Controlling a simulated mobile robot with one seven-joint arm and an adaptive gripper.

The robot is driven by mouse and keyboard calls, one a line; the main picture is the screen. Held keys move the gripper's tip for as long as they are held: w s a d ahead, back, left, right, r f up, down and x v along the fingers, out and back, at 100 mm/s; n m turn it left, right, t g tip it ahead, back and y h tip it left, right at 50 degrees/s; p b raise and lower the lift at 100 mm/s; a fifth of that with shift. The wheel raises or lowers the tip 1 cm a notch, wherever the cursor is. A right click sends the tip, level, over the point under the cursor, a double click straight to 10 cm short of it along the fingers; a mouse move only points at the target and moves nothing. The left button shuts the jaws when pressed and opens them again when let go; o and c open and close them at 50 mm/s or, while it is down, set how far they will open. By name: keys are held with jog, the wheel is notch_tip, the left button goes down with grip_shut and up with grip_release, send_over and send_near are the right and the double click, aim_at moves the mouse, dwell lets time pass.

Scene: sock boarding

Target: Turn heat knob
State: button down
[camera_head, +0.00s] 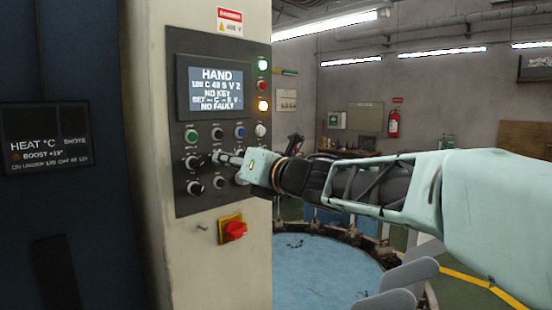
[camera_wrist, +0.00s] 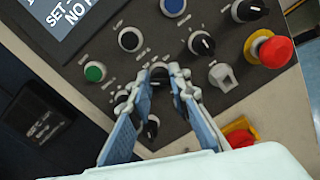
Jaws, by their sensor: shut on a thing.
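My gripper (camera_head: 216,157) reaches from the right to the grey control panel (camera_head: 180,105). In the wrist view its fingers (camera_wrist: 168,76) are closed around a dark round knob (camera_wrist: 160,74) in the middle of the knob rows. The fingers cover most of this knob, and its label is too small to read, so I cannot confirm by name that it is the heat knob. Other black knobs sit close by: one left of the fingers (camera_wrist: 122,95), one below (camera_wrist: 151,127) and one to the upper right (camera_wrist: 202,44). The panel screen (camera_head: 215,88) reads HAND, NO KEY and NO FAULT.
A green button (camera_wrist: 95,72), a black button (camera_wrist: 130,39) and a blue button (camera_wrist: 174,6) are above the fingers. A red mushroom button (camera_wrist: 273,51) is at the right. A red switch (camera_head: 235,230) on yellow sits below the panel. A HEAT °C display (camera_head: 45,140) is at left.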

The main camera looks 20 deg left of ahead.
aim_at(218, 114)
jog(key=m+p, duration=0.2)
jog(key=m, duration=0.4)
jog(key=shift+r+p, duration=0.2)
jog(key=shift+p, duration=0.2)
dwell(0.3)
jog(key=c, duration=1.8)
grip_release()
jog(key=shift+f, duration=0.1)
notch_tip(218, 114, up, 10)
jog(key=shift+r, duration=0.1)
